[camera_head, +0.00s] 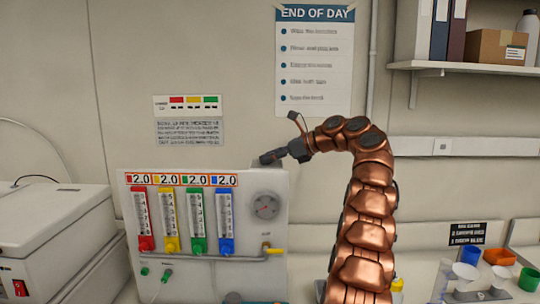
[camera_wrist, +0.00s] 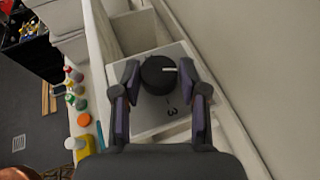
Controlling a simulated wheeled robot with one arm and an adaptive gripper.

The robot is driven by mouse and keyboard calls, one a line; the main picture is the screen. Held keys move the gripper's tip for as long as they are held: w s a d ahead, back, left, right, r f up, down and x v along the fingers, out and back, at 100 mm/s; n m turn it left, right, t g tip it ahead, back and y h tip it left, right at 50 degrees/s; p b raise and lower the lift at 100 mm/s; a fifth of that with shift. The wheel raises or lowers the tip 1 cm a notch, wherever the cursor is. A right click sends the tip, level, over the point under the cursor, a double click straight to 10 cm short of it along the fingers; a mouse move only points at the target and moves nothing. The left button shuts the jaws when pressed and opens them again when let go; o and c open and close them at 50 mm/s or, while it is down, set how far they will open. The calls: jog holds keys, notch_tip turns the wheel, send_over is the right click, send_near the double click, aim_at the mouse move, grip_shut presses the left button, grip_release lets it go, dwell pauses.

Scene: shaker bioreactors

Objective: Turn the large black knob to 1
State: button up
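In the wrist view, the large black knob (camera_wrist: 158,75) sits on a pale face, with a white pointer line toward the right of its top. A dark "3" (camera_wrist: 172,112) is printed below it. My gripper (camera_wrist: 159,77) is open, with one finger on each side of the knob. The gaps look narrow, and I cannot tell if either finger touches it. The head view shows my gripper (camera_head: 283,138) at the top right of the white panel box (camera_head: 200,272), fingers spread. The knob cannot be made out there. I see no "1" mark.
A white machine (camera_head: 55,235) stands at left. Coloured cups (camera_head: 498,257) stand at right. A shelf (camera_head: 460,68) hangs above. The wall (camera_wrist: 250,70) is close on the right in the wrist view.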

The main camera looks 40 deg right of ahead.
jog(key=o, duration=0.4)
jog(key=shift+a+r, duration=0.1)
jog(key=shift+c, duration=0.2)
jog(key=shift+s+d+r, duration=0.15)
jog(key=shift+s+d, duration=0.25)
jog(key=shift+s, duration=0.05)
jog(key=s+d, duration=0.6)
jog(key=s, duration=0.4)
jog(key=shift+d, duration=0.25)
